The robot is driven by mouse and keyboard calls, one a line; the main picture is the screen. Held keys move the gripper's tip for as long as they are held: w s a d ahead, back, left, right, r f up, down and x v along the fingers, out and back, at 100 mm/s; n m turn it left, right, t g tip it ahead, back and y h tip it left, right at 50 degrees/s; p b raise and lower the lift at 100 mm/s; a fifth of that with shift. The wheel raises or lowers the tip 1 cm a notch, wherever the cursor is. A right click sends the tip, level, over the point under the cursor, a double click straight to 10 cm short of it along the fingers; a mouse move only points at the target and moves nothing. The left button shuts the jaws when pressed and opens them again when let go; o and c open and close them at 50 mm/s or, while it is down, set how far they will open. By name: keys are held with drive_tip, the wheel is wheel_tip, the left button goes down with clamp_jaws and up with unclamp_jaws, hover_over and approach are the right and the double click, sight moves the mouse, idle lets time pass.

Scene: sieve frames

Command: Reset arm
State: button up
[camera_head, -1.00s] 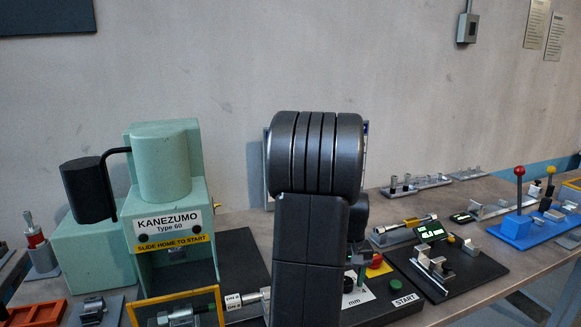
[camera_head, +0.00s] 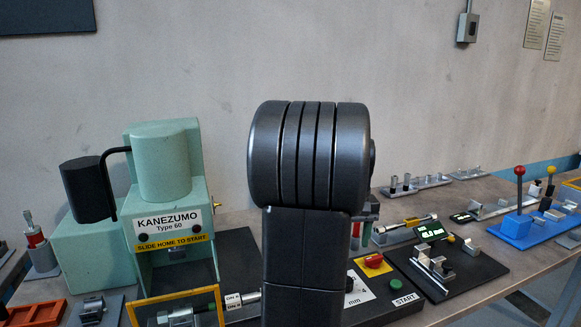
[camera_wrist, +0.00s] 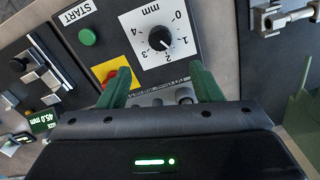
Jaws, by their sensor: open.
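My gripper (camera_wrist: 162,88) shows in the wrist view with its two green fingers spread apart and nothing between them. The START button (camera_head: 398,284) and the red knob (camera_head: 374,261) show to the right of my arm.
The green KANEZUMO machine (camera_head: 165,200) stands left of my arm, with a yellow-framed guard (camera_head: 180,300) at its front. To the right are a black gauge plate (camera_head: 470,270), a lit display (camera_head: 432,231) and a blue fixture (camera_head: 520,230). An orange tray (camera_head: 35,314) lies at lower left.

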wheel_tip(320, 180, down, 13)
drive_tip(key=shift+r, duration=0.1)
drive_tip(key=shift+r+m, duration=0.1)
drive_tip(key=shift+m, duration=0.3)
drive_tip(key=m, duration=0.4)
drive_tip(key=shift+m+b, duration=0.3)
drive_tip(key=m+b, duration=0.1)
drive_tip(key=m, duration=0.5)
wheel_tip(320, 180, up, 11)
drive_tip(key=shift+r+m, duration=0.2)
drive_tip(key=shift+m, duration=0.1)
